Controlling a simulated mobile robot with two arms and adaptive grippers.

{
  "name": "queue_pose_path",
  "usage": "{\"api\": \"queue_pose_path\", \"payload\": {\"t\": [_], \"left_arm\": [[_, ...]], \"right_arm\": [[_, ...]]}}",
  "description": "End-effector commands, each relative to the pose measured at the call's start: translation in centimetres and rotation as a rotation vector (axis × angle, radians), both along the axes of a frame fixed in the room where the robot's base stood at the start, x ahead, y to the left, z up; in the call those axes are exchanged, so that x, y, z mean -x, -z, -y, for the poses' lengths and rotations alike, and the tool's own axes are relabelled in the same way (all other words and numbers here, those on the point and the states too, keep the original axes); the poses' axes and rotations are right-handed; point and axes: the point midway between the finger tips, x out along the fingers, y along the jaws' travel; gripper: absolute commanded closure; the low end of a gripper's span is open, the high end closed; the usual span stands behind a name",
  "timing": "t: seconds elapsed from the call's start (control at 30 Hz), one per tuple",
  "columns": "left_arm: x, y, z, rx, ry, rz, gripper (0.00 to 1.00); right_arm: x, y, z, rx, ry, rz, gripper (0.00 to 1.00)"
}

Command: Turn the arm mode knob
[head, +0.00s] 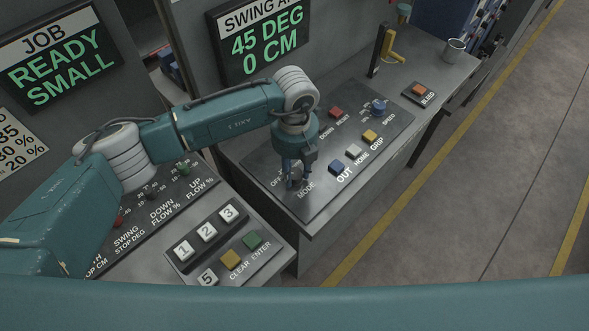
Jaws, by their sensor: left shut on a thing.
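My right gripper is not in view.
A number keypad (207,232) stands front left. A metal cup (454,50) stands at the back right.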

Motion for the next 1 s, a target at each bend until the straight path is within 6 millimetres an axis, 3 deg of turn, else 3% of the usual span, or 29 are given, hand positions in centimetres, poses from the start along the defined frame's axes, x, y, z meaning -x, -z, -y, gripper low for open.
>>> {"api": "queue_pose_path", "payload": {"t": [0.27,0.7,1.0], "left_arm": [[-0.2,0.4,0.0,0.000,0.126,0.005,0.93],[-0.2,0.5,0.0,0.000,0.490,0.008,0.93],[-0.2,0.1,0.0,0.001,0.678,0.008,0.93]], "right_arm": [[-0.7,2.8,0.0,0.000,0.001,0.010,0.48],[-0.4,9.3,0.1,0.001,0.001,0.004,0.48],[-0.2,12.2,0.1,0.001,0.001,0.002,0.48]]}}
